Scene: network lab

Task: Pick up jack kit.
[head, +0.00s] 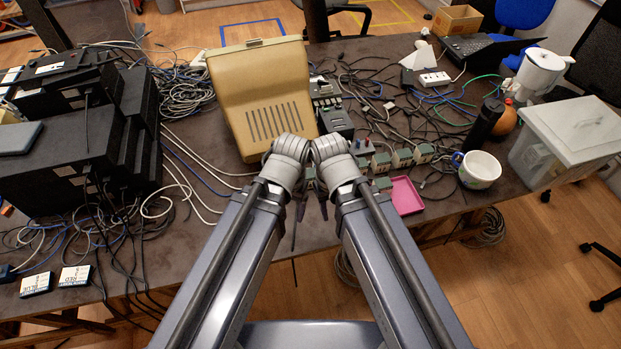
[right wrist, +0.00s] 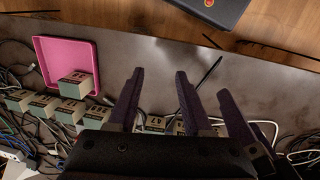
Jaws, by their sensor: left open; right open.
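The jack kits appear to be small grey-green boxes with cream labelled tops; which one is meant I cannot tell. One box (right wrist: 74,86) sits at a corner of a pink tray (head: 404,196). Others stand in a row beside it, such as a box (head: 402,158) in the head view. My right gripper (right wrist: 159,73) is open and empty, with row boxes partly hidden behind its fingers. My left gripper (head: 300,208) is beside it over the table's front edge, mostly hidden under its wrist. A third dark finger in the right wrist view seems to be the left gripper's.
A beige case (head: 262,95) stands just beyond my wrists. Black equipment (head: 75,135) and tangled cables fill the left. A white mug (head: 479,170), a dark bottle (head: 483,124) and a lidded clear bin (head: 568,140) stand at the right. Bare table shows at the front edge.

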